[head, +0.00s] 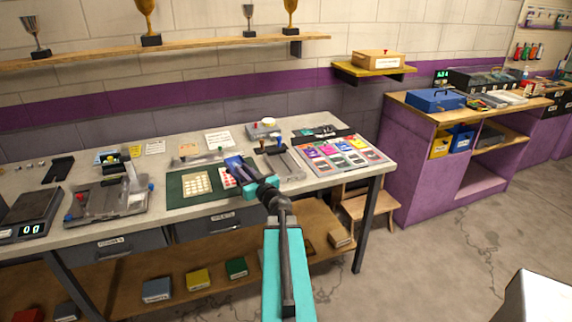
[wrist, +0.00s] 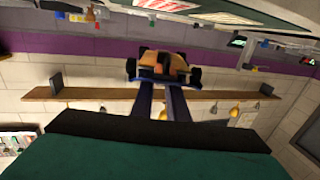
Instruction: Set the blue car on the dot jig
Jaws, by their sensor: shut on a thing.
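My gripper (head: 236,166) is over the workbench, near the right part of a green mat. In the wrist view, its two dark blue fingers (wrist: 163,104) are shut on a small car (wrist: 163,66). I cannot tell for sure which fixture is the dot jig. A grey fixture (head: 284,163) with small coloured knobs stands just right of my gripper.
The green mat (head: 177,190) holds pale cards. A grey fixture (head: 105,203) with blue and red knobs and a scale (head: 28,218) stand left. A panel of coloured cards (head: 344,155) lies right. A trophy shelf (head: 190,44) is on the wall; a purple cabinet (head: 420,170) stands right.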

